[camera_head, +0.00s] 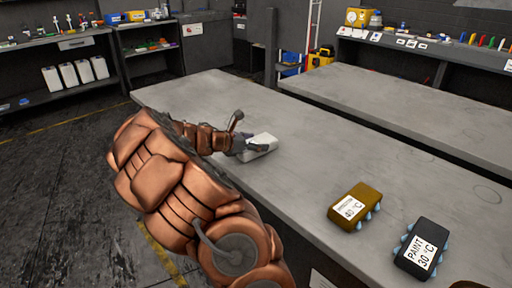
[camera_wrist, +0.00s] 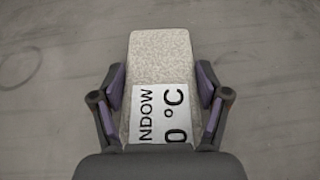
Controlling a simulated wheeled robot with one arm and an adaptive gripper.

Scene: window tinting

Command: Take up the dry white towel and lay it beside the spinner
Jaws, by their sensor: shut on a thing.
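The white towel (camera_head: 262,143) is a pale, speckled, block-shaped bundle at the middle of the near grey table. In the wrist view the towel (camera_wrist: 160,55) carries a white label with "NDOW" and "0 °C" readable; the rest of the label is hidden by my gripper. My gripper (camera_wrist: 161,82) is shut on the towel, with a purple-padded finger on each long side. In the head view my gripper (camera_head: 246,148) reaches over the table from the left. I cannot tell whether the towel touches the tabletop. I cannot make out a spinner in either view.
A mustard block labelled 40 °C (camera_head: 356,206) and a dark block labelled PAINT 30 °C (camera_head: 421,248) lie on the near table (camera_head: 310,200), both with blue bumps. A second grey table (camera_head: 400,100) stands behind. The near table's far left end is clear.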

